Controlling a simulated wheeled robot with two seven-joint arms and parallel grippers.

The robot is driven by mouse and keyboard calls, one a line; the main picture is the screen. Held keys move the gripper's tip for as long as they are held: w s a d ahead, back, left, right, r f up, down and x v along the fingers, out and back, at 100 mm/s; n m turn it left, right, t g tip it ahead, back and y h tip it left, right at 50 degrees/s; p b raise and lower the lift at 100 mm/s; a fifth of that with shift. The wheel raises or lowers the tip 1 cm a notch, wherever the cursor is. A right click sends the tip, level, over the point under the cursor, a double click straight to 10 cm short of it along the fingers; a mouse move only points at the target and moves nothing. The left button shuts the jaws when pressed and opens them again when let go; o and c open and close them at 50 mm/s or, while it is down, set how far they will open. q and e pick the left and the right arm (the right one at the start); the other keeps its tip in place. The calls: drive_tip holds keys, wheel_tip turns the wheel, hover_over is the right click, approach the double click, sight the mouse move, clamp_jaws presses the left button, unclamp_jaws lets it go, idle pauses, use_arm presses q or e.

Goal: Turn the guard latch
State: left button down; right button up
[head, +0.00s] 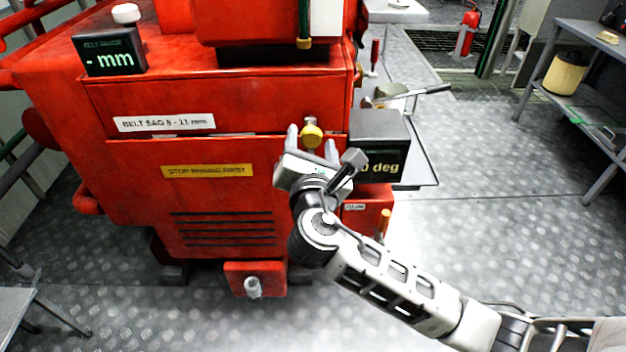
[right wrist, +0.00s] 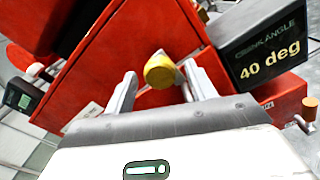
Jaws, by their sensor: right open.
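The gripper body hides part of the housing below the knob. My left gripper is not in view.
A dark crank angle display (right wrist: 270,55) reading 40 deg stands close right of the gripper. A belt display (head: 109,52) sits at upper left. A tray (head: 424,170) juts out at the right. A bench (head: 585,50) stands far right, with open floor (head: 490,165) between.

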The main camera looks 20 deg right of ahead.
use_arm(q)
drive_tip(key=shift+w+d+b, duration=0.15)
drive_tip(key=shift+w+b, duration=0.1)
drive_tip(key=shift+b, duration=0.3)
use_arm(e)
drive_tip(key=v, duration=1.3)
drive_tip(key=shift+s, duration=0.3)
wheel_tip(320, 180, down, 13)
drive_tip(key=s+m+g+y+p, duration=0.1)
drive_tip(key=m+g+y+p, duration=0.35)
drive_tip(key=m, duration=0.25)
use_arm(q)
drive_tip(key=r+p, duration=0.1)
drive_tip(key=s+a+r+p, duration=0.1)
drive_tip(key=p, duration=0.1)
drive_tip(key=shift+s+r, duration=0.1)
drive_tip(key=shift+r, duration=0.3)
use_arm(e)
drive_tip(key=s+d+f+m+g+y, duration=0.3)
drive_tip(key=s+f+m, duration=0.4)
drive_tip(key=m, duration=1.1)
drive_tip(key=shift+s+d+f, duration=0.2)
drive_tip(key=shift+s+d, duration=0.35)
drive_tip(key=shift+d, duration=0.2)
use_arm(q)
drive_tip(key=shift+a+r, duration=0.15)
